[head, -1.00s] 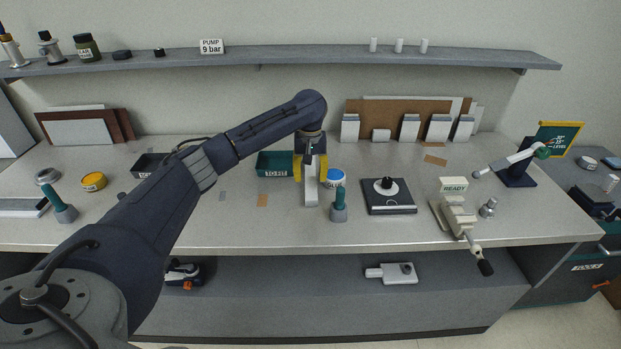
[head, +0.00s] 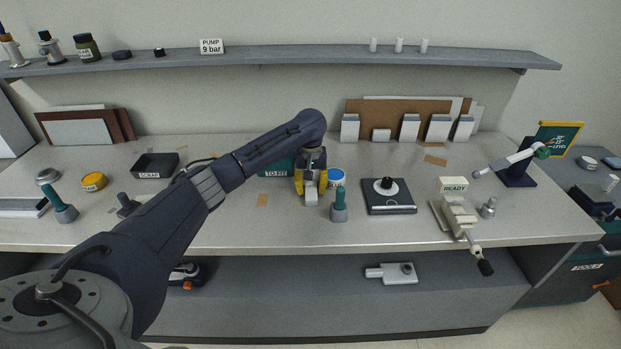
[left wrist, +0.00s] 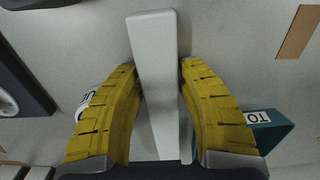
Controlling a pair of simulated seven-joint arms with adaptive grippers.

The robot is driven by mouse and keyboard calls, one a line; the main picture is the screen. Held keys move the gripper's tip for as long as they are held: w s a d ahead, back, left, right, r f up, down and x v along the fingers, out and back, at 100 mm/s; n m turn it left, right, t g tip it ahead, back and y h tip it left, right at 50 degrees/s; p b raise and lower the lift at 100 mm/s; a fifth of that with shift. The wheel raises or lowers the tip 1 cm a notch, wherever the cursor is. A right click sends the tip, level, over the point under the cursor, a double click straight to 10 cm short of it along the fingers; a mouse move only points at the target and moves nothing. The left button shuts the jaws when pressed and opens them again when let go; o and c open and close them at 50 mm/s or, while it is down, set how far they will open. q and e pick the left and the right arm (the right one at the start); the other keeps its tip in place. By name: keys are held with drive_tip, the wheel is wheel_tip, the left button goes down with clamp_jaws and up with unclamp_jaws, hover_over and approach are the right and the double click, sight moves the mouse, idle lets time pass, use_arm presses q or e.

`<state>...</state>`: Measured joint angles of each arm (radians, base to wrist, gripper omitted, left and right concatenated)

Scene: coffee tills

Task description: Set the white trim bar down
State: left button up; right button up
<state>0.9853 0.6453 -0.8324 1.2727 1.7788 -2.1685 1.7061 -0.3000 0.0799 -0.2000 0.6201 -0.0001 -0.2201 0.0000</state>
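The white trim bar (left wrist: 155,60) runs between the yellow fingers of my left gripper (left wrist: 160,72) in the left wrist view, its far end reaching past the fingertips. The fingers lie along both sides of the bar and look shut on it. In the head view the left gripper (head: 311,186) is over the middle of the bench, and the bar's near end (head: 311,198) shows below it. The gripper hides the rest of the bar. I cannot tell whether the bar touches the bench. My right gripper is not in view.
The teal TO FIT bin (head: 273,168) is just behind and left of the gripper, partly hidden. A white-and-blue tub (head: 336,176) and a teal-handled tool (head: 339,205) stand close on the right. A black scale (head: 389,206) is further right. The bench front is clear.

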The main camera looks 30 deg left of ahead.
use_arm(q)
clamp_jaws()
drive_tip(key=shift+r, duration=0.15)
wheel_tip(320, 180, up, 20)
drive_tip(key=f, duration=0.1)
drive_tip(key=s+d+f+m, duration=0.1)
drive_tip(key=s+d+f, duration=0.15)
drive_tip(key=d, duration=0.75)
drive_tip(key=s+d+f, duration=0.2)
drive_tip(key=s+d, duration=0.2)
drive_tip(key=d, duration=0.6)
drive_tip(key=s+d+f+m, duration=0.2)
drive_tip(key=s+d, duration=0.3)
drive_tip(key=s, duration=0.3)
drive_tip(key=s+d+f+m, duration=0.3)
drive_tip(key=s+d+f, duration=0.1)
drive_tip(key=s, duration=0.4)
drive_tip(key=shift+s+d+f, duration=0.25)
drive_tip(key=shift+s+d, duration=0.15)
drive_tip(key=shift+d, duration=0.3)
